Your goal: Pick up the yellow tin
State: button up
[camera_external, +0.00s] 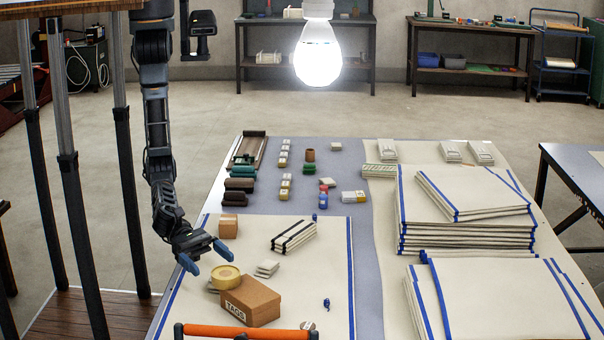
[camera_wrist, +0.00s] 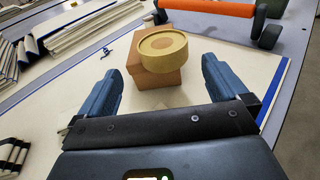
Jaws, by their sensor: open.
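The yellow tin (camera_external: 226,277) is a short round tin with a flat lid. In the external view it sits beside a brown cardboard box (camera_external: 250,300) marked "TAGS". My gripper (camera_external: 205,256) is open and empty, with blue fingertips, just behind and left of the tin. In the wrist view my gripper (camera_wrist: 163,90) has its fingers spread wide, with the tin centred beyond them, apart from both.
An orange bar (camera_external: 245,331) lies at the table's front edge, close to the box. Small white stacked pieces (camera_external: 267,268) lie right of the tin. A striped cloth bundle (camera_external: 294,235) lies farther back. Tall stacks of folded cloth (camera_external: 466,215) fill the right side.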

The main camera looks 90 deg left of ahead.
aim_at(220, 269)
jog(key=x, duration=0.5)
jog(key=shift+s+d+r, duration=0.15)
jog(key=shift+d+r, duration=0.15)
jog(key=shift+r, duration=0.15)
jog(key=shift+w+d+f, duration=0.1)
jog(key=shift+w+d, duration=0.3)
jog(key=shift+w, duration=0.05)
jog(key=shift+c, duration=0.3)
